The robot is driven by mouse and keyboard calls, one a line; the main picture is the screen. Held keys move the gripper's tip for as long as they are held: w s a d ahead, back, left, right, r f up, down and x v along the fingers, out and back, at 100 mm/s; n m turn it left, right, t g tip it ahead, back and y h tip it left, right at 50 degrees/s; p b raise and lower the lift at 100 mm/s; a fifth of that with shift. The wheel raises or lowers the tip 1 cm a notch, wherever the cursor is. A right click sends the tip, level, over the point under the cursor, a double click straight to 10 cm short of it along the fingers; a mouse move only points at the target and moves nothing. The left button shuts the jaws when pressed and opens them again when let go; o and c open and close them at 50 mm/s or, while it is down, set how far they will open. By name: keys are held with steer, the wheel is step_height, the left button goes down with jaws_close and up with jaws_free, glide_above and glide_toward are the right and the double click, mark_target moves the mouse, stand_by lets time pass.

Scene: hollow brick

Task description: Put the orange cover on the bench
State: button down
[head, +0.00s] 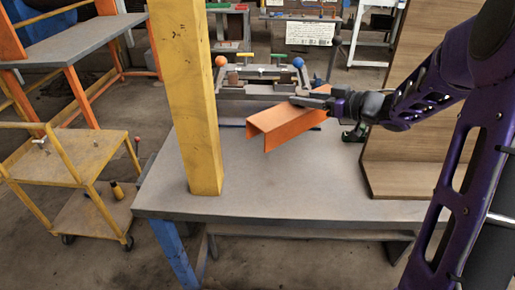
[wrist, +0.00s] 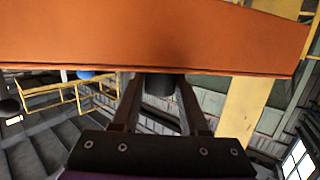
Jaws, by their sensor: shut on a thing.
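The orange cover (head: 285,124) is a channel-shaped piece, its open side facing down in the head view. My gripper (head: 312,100) is shut on its right end and holds it, slightly tilted, over the bench (head: 270,180). A gap to the grey bench top seems to show, but its height is hard to tell. In the wrist view the cover (wrist: 150,35) fills the upper part of the picture, across the fingers of my gripper (wrist: 160,85). The fingertips are hidden by the cover.
A yellow post (head: 190,100) stands on the bench, left of the cover. A wooden panel unit (head: 400,150) stands at the bench's right. A yellow cart (head: 70,165) is at left. The front middle bench top is clear.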

steer(key=shift+d+f, duration=0.15)
steer(key=shift+f, duration=0.15)
steer(key=shift+g+y, duration=0.3)
step_height(320, 180, down, 13)
steer(key=b, duration=0.3)
steer(key=shift+s+f, duration=0.1)
steer(key=shift+f, duration=0.05)
steer(key=w+a, duration=0.2)
steer(key=a, duration=0.1)
steer(key=shift+n, duration=0.3)
steer(key=shift+w+a, duration=0.25)
steer(key=shift+a, duration=0.15)
steer(key=x, duration=0.3)
steer(key=shift+w+a+b, duration=0.2)
steer(key=shift+a+b, duration=0.15)
steer(key=shift+f, duration=0.4)
steer(key=shift+d, duration=0.15)
